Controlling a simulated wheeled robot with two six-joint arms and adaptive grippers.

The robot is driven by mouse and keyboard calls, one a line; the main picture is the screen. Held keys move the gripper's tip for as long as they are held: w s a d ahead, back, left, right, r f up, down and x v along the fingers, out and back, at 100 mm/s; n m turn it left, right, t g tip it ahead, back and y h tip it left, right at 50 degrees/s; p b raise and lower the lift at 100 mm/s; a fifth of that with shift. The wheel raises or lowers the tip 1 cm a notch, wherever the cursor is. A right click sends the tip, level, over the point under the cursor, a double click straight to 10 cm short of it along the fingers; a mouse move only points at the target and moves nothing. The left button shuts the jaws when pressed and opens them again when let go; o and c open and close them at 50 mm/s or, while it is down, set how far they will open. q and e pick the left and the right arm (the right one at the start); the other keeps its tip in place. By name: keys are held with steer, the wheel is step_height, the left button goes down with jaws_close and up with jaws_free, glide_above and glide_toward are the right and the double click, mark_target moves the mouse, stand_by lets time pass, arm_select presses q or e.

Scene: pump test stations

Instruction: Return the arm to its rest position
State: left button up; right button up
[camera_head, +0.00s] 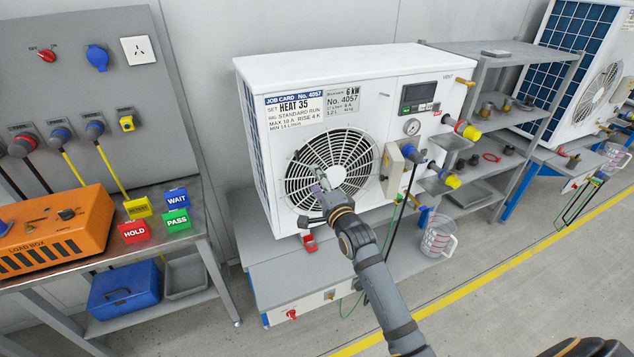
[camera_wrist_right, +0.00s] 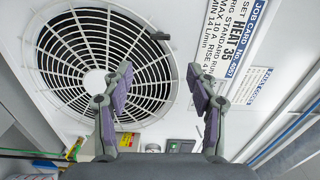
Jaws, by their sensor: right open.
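My right arm reaches up from the bottom of the head view. Its right gripper (camera_head: 321,184) is in front of the round fan grille (camera_head: 356,154) of the white pump unit (camera_head: 330,62). In the right wrist view the gripper (camera_wrist_right: 159,82) has its two fingers spread apart with nothing between them. The fan grille (camera_wrist_right: 75,60) lies behind and to the left of the fingers there. The gap between fingers and unit cannot be judged exactly. My left gripper is not in view.
A measuring jug (camera_head: 438,238) stands lower right. An orange load box (camera_head: 55,232) and WAIT, HOLD and PASS signs (camera_head: 176,199) sit on the left bench. Open floor lies at the front right.

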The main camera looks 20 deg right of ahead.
stand_by(0.4)
steer(key=s+d+f+n+g, duration=0.1)
steer(key=s+f+n+g, duration=0.3)
steer(key=f, duration=0.9)
steer(key=s+d+f+n+g+h, duration=0.1)
steer(key=s+f, duration=0.4)
steer(key=f, duration=0.8)
steer(key=s+d+f+n+g, duration=0.1)
steer(key=s+f+n+g, duration=0.3)
steer(key=f, duration=0.9)
steer(key=s+d+f+n+g, duration=0.1)
steer(key=s+f+n+g, duration=0.2)
steer(key=s+f, duration=1.3)
steer(key=s+f+n+g, duration=0.2)
steer(key=s+f, duration=0.1)
steer(key=s, duration=0.9)
steer(key=s+f+n+g, duration=0.2)
steer(key=s+f+n, duration=0.1)
steer(key=s, duration=1)
steer(key=shift+d+g, duration=0.4)
steer(key=shift+w, duration=0.1)
